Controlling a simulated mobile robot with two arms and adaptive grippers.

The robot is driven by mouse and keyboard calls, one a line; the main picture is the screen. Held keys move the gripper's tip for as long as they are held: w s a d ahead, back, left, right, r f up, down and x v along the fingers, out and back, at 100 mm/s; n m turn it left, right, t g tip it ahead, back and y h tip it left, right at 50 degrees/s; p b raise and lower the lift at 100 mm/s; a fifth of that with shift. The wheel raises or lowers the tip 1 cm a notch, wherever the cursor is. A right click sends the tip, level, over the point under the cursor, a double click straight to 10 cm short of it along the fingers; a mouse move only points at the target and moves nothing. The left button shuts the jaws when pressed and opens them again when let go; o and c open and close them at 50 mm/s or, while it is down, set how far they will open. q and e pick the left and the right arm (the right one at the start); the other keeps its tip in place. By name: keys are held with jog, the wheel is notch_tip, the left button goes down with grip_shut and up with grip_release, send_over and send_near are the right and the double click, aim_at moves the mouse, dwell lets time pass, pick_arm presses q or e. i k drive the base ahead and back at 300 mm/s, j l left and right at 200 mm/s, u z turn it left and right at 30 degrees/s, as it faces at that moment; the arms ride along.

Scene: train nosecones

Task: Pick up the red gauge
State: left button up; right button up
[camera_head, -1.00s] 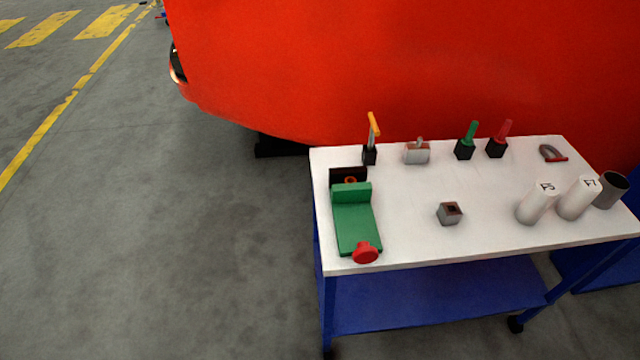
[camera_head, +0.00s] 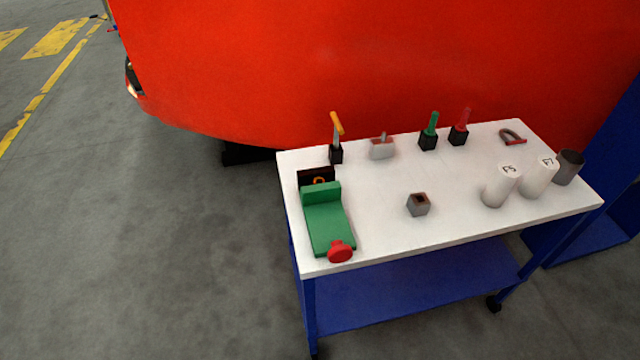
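A red-handled tool (camera_head: 461,119) stands upright, slightly tilted, in a black block at the back of the white table, right of a green-handled one (camera_head: 432,123) in a like block. A grey horseshoe-shaped piece with a red edge (camera_head: 513,137) lies at the back right of the table. I cannot tell for sure which of these is the red gauge. Neither of my grippers is in view.
The white-topped cart (camera_head: 375,215) also carries an orange-handled tool (camera_head: 337,127), a green fixture with a red knob (camera_head: 340,251), a grey block (camera_head: 418,204), white cylinders (camera_head: 501,186) and a dark cup (camera_head: 568,167). A large red body (camera_head: 350,60) stands behind it. Left floor is clear.

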aim_at(461, 127)
jog(key=i+j, duration=0.3)
jog(key=j, duration=0.15)
jog(key=i+j+z, duration=0.15)
jog(key=j, duration=0.2)
jog(key=i+j, duration=0.25)
jog(key=j, duration=0.15)
jog(key=i+j+z, duration=0.15)
jog(key=j, duration=0.2)
jog(key=i+j, duration=0.15)
jog(key=j, duration=0.25)
jog(key=z, duration=1.25)
